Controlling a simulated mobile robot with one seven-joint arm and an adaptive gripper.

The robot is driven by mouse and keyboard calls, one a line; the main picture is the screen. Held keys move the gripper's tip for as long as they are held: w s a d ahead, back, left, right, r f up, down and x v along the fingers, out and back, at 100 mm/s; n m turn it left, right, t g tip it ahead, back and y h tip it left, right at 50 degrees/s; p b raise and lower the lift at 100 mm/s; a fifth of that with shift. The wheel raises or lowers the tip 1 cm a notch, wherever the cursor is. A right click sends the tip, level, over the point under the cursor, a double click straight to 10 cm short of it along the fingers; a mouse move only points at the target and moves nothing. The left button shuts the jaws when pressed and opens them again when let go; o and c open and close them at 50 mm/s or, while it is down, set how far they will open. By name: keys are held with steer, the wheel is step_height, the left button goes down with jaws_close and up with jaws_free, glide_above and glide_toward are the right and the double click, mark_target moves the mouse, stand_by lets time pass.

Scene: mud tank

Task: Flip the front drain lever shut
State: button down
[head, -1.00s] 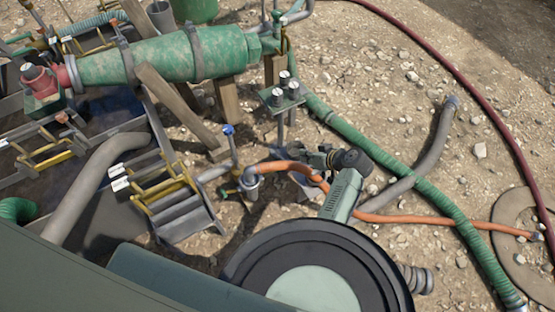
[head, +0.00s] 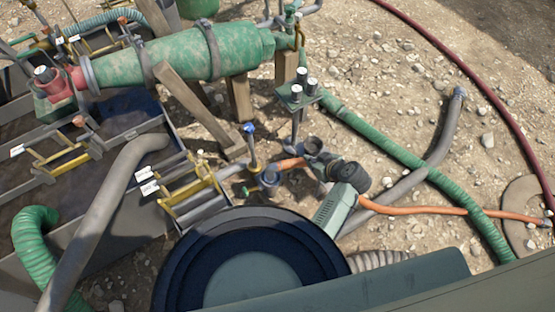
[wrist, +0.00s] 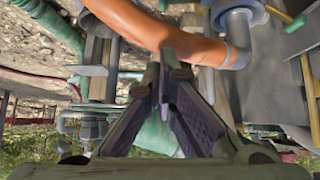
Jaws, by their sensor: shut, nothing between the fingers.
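A valve (head: 268,181) stands on the pipe in front of the tank in the head view, with the orange hose (head: 290,163) joined to it. A small green handle (head: 246,191) sits at its left. A blue-topped upright lever (head: 249,130) stands just behind; I cannot tell which of these is the front drain lever. My gripper (head: 308,152) is right of the valve, apart from the blue-topped lever. In the wrist view my gripper (wrist: 165,82) is shut and empty, pointing toward the orange hose (wrist: 165,28). A green handle (wrist: 297,22) shows at upper right.
The tank with yellow-framed gates (head: 188,188) lies to the left, a grey hose (head: 95,230) running over it. A green cylinder (head: 180,55) lies across the back. A post with grey knobs (head: 297,97) stands behind my gripper. Green ribbed (head: 390,150) and grey hoses cross the gravel at right.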

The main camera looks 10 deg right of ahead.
steer(key=shift+s, duration=0.1)
stand_by(0.3)
steer(key=x, duration=0.9)
steer(key=shift+w+f, duration=0.2)
step_height(320, 180, down, 3)
steer(key=shift+w+f, duration=0.15)
steer(key=shift+f, duration=0.5)
